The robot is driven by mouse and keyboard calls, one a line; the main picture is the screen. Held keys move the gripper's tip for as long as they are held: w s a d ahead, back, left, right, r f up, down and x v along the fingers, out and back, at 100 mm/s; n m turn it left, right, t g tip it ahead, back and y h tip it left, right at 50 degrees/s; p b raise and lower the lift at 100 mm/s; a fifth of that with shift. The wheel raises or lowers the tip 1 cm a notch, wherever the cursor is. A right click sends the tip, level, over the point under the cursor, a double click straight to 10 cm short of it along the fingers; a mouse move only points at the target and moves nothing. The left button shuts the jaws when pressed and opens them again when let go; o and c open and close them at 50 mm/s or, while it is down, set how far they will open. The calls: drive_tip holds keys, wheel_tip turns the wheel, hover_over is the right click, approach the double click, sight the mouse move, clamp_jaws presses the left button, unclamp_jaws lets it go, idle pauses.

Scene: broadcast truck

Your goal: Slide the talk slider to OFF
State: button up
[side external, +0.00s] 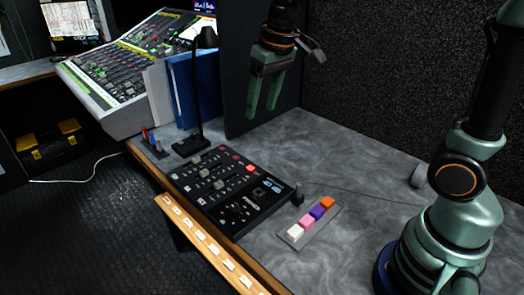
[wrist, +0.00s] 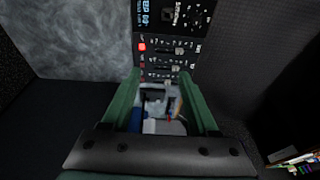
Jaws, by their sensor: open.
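A black control panel (side external: 262,208) lies on the grey desk, with several slider knobs, a red lit button and a small screen. One grey slider knob (side external: 218,184) stands near its middle. The labels are too small to read, so I cannot tell which slider is talk. The panel (wrist: 170,35) also shows at the top of the wrist view, with knobs (wrist: 178,50) in horizontal slots and the red button (wrist: 142,46). My gripper (side external: 263,110) is open and empty, pointing down, well above and behind the panel. It also shows in the wrist view (wrist: 162,92).
A black lamp (side external: 192,143) and blue binders (side external: 190,92) stand behind the panel. A strip of coloured blocks (side external: 310,220) lies to its right. A labelled wooden rail (side external: 205,243) runs along the front edge. The desk's right part (side external: 350,165) is largely clear.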

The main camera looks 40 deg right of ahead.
drive_tip(key=w+a+f+g, duration=0.1)
drive_tip(key=w+a+f, duration=0.3)
drive_tip(key=w, duration=0.2)
drive_tip(key=g, duration=0.2)
approach(218, 182)
wheel_tip(218, 182, down, 8)
drive_tip(key=shift+s+a+f, duration=0.15)
drive_tip(key=shift+s+f, duration=0.05)
clamp_jaws()
drive_tip(key=shift+r, duration=0.1)
idle(1.2)
